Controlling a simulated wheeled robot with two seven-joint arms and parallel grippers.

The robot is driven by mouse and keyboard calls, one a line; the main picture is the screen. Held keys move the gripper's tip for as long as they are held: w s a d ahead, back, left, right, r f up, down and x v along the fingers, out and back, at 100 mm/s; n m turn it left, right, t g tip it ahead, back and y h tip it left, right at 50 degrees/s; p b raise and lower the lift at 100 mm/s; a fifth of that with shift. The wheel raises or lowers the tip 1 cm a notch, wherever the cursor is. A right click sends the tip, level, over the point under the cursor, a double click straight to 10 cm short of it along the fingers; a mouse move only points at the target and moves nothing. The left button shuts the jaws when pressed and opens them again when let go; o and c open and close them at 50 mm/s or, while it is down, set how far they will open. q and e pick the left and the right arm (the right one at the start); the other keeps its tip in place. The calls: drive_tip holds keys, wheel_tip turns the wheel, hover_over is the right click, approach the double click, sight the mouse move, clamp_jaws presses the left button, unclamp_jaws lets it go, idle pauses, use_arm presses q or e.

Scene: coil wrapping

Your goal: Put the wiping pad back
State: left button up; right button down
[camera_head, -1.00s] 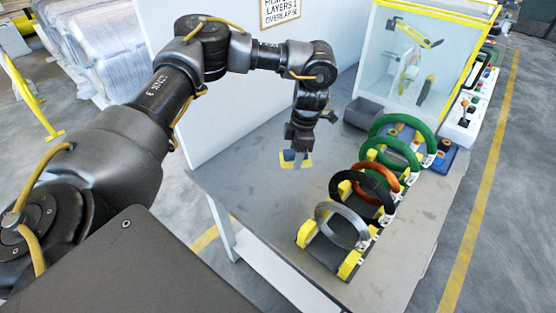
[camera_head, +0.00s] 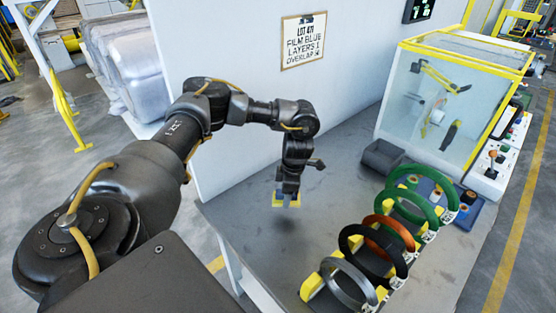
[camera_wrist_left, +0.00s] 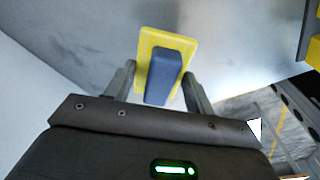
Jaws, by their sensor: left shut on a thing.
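The wiping pad (camera_wrist_left: 166,68) is a yellow pad with a dark blue grip block on top. My left gripper (camera_wrist_left: 160,88) is shut on it, with one finger at each side of the block. In the head view the pad (camera_head: 279,202) hangs under my left gripper (camera_head: 287,192), a little above the grey table (camera_head: 262,228), with a dark shadow on the table below. My right gripper is in neither view now.
A rack of several coils, green (camera_head: 411,181), orange and dark, stands right of the left gripper. A grey bin (camera_head: 383,156) and a clear yellow-framed enclosure (camera_head: 440,105) stand behind. A white panel wall (camera_head: 250,80) with a sign (camera_head: 304,40) borders the table. The table's left part is clear.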

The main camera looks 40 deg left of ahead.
sight(277, 210)
use_arm(q)
drive_tip(key=shift+s+a+f, duration=0.15)
drive_tip(key=shift+a+f, duration=0.3)
drive_tip(key=shift+f, duration=0.1)
drive_tip(key=shift+s+a+f, duration=0.15)
drive_tip(key=shift+a+f, duration=0.25)
drive_tip(key=shift+f, duration=0.1)
drive_tip(key=shift+a+f, duration=0.15)
drive_tip(key=shift+f, duration=0.15)
drive_tip(key=shift+a+f, duration=0.1)
drive_tip(key=f, duration=0.1)
drive_tip(key=f+p, duration=0.2)
drive_tip(key=shift+s+a+f, duration=0.2)
drive_tip(key=shift+a+f, duration=0.1)
drive_tip(key=shift+a, duration=0.05)
drive_tip(key=shift+f, duration=0.2)
drive_tip(key=o, duration=1)
drive_tip(key=shift+c, duration=0.2)
